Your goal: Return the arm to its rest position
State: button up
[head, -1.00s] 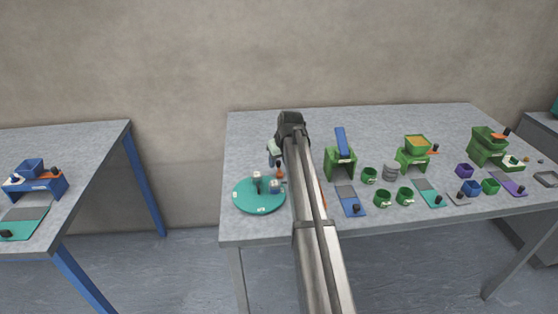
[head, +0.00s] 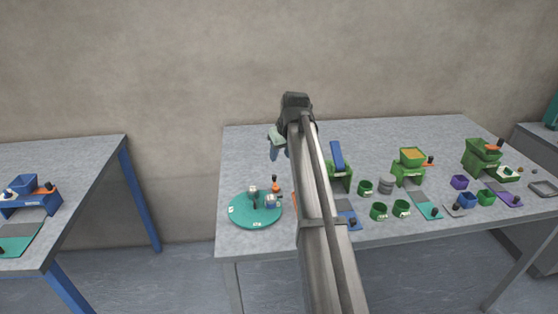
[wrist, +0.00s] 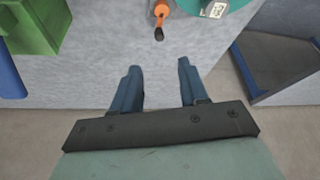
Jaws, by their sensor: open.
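My gripper (head: 279,151) is raised above the left part of the grey table (head: 245,160) in the head view. It points down, just behind the round teal turntable (head: 240,218). In the wrist view my gripper (wrist: 158,75) shows two blue fingers spread apart with nothing between them. My arm crosses the middle of the head view and hides part of the table.
Small items and an orange-handled tool (head: 275,186) sit at the turntable. Green stands (head: 409,168), green cups (head: 379,211) and a blue-and-grey scale (head: 346,216) stand to the right. A second table (head: 90,160) is at the left, across a gap. The table's back left is clear.

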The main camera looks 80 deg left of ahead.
jog(key=shift+d+r, duration=0.2)
jog(key=shift+r, duration=0.3)
jog(key=shift+w, duration=0.1)
